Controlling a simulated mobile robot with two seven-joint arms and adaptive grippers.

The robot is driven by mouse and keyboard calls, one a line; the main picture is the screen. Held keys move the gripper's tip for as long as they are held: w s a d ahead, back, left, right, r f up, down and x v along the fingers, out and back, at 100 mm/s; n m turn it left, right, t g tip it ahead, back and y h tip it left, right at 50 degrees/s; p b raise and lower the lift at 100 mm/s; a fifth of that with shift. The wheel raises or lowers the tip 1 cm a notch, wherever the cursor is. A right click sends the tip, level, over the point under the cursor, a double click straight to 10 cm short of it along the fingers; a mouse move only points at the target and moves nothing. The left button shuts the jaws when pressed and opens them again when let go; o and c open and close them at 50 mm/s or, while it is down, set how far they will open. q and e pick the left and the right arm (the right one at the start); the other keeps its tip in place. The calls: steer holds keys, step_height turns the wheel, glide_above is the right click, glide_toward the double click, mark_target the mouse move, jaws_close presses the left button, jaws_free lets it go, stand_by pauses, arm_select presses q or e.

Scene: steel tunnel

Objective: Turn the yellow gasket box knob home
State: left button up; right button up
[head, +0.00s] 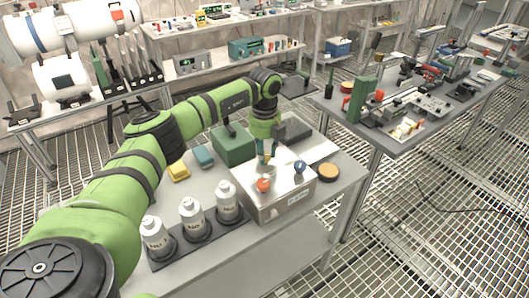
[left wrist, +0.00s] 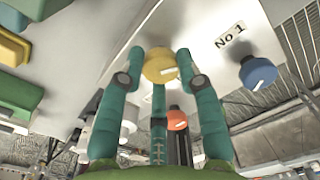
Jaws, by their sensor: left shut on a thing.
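The yellow knob (left wrist: 160,65) sits on the metal top of the gasket box (head: 272,208), with a pale pointer mark on its face. My left gripper (head: 266,160) reaches down over the box top and is shut on the yellow knob, its teal fingers around it in the left wrist view (left wrist: 160,78). In the head view the fingers largely hide this knob. An orange-red knob (head: 263,184) and a blue knob (head: 299,167) are on the same box; both also show in the left wrist view, orange-red (left wrist: 177,119) and blue (left wrist: 257,73). My right gripper is not in view.
Several white bottles (head: 192,218) stand in a dark rack left of the box. A green box (head: 233,148) and a dark grey block (head: 292,130) lie behind. Yellow (head: 179,172) and teal (head: 203,156) pieces lie left; an orange-topped disc (head: 328,172) lies right, near the table edge.

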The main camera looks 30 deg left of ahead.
arm_select(q)
steer(key=m, duration=0.5)
steer(key=shift+f+m+b, duration=0.1)
steer(key=shift+m+b, duration=0.2)
steer(key=shift+b, duration=0.1)
steer(key=m, duration=0.5)
steer(key=shift+b, duration=0.4)
steer(key=m, duration=0.5)
steer(key=shift+m+b, duration=0.35)
steer(key=shift+m, duration=2.25)
steer(key=shift+s, duration=0.1)
steer(key=o, duration=1.1)
steer(key=shift+o, duration=0.2)
